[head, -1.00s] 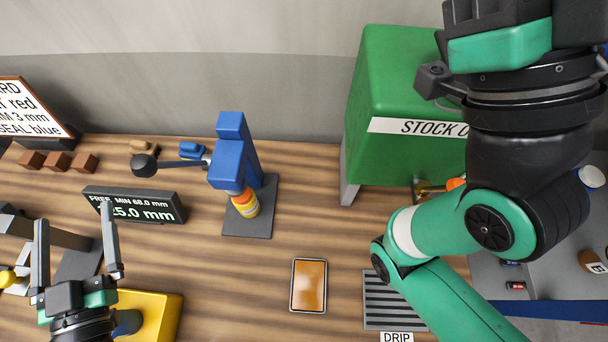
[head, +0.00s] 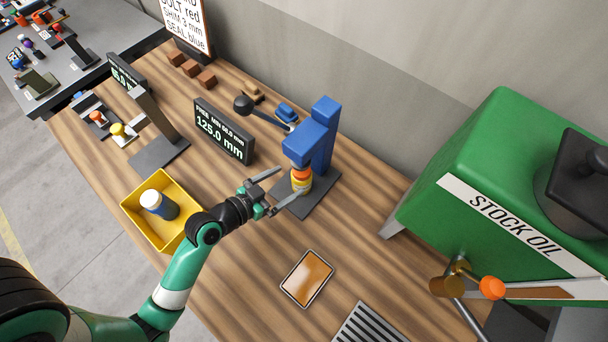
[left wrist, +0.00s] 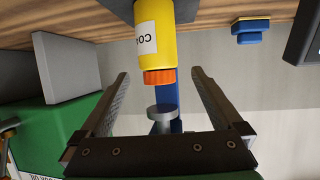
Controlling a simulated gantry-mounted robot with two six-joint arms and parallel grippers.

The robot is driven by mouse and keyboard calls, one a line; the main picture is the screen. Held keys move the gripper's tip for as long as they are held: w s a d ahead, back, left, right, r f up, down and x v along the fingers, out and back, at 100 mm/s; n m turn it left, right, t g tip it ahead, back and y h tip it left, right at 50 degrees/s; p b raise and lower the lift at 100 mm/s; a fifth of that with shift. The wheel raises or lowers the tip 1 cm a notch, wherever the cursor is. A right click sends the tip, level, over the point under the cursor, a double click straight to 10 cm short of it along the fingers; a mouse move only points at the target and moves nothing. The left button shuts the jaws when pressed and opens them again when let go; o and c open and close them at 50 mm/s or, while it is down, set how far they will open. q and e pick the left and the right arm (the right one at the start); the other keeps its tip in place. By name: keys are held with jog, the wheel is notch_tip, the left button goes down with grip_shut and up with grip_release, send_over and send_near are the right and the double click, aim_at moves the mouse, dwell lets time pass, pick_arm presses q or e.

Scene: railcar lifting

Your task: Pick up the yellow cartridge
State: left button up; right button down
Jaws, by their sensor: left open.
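The yellow cartridge (head: 300,187) with an orange top stands on the base of the blue press (head: 308,146), under its head. My left gripper (head: 290,181) is open at the near left side of the press, its fingers pointing at the cartridge. In the left wrist view, which is upside down, the cartridge (left wrist: 155,35) shows a white label and its orange cap (left wrist: 159,77). It lies in line with the gap between the fingers of my left gripper (left wrist: 160,74), with no visible grip on it. My right gripper is out of view.
A yellow bin (head: 184,179) holding a white-and-blue bottle (head: 158,204) stands left of my arm. A display (head: 223,131) reading 125.0 mm is behind. An orange-faced tablet (head: 307,278) lies in front. The green stock oil tank (head: 480,160) stands right. Some table between is clear.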

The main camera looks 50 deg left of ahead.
aim_at(295, 177)
pick_arm(q)
jog(key=x, duration=0.6)
jog(key=shift+w+d+f, duration=0.1)
jog(key=shift+w+f, duration=0.05)
jog(key=shift+w, duration=0.1)
jog(key=shift+c, duration=0.2)
grip_shut()
